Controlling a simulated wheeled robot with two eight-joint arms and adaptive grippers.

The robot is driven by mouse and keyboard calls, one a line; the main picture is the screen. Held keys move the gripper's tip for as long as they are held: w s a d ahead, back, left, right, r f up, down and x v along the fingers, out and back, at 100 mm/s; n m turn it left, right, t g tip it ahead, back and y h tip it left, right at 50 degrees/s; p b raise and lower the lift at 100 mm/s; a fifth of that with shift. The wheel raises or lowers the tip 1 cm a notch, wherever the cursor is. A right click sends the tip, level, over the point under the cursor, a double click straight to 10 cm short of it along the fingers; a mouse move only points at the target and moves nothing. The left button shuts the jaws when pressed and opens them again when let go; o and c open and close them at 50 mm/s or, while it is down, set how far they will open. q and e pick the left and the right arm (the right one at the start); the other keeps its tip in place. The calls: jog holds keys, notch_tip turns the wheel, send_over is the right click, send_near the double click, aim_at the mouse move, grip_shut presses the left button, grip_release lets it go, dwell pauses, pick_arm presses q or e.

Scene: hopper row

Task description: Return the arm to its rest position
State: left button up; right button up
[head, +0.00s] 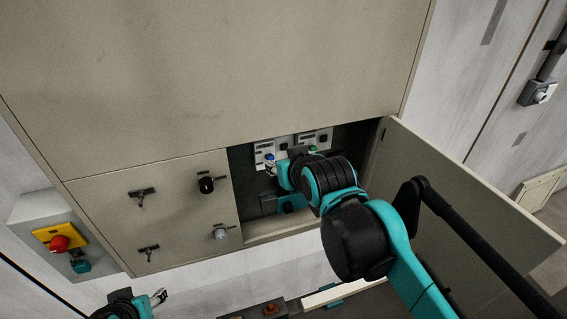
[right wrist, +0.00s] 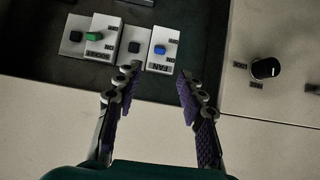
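My right arm (head: 345,215) reaches into an open compartment in the cabinet. Its gripper (head: 271,168) is close to the switch plates inside and partly hidden by the wrist. In the right wrist view the right gripper (right wrist: 158,73) is open, with two separate purple-padded fingers and nothing between them. The plate labelled FAN, with a blue switch (right wrist: 160,50), lies just beyond the fingertips. A second plate with a green switch (right wrist: 94,36) is to its left. My left gripper (head: 159,297) is low at the left, in front of the cabinet, too small to tell its opening.
The compartment's door (head: 455,210) stands open to the right of my right arm. Several knobs and handles, including a black knob (head: 206,185), stick out of the closed panel at left. A red emergency button (head: 59,244) on yellow is at far left.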

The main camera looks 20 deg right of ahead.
jog(key=s+f+g+b, duration=0.1)
jog(key=s+f+b, duration=0.3)
jog(key=f+b, duration=0.5)
jog(key=s+a+f+g+b, duration=0.1)
jog(key=s+f+b, duration=0.3)
jog(key=f, duration=1.7)
jog(key=s+f+g+b, duration=0.2)
jog(key=s+f+b, duration=0.3)
jog(key=f+b, duration=1)
jog(key=shift+a+f, duration=0.2)
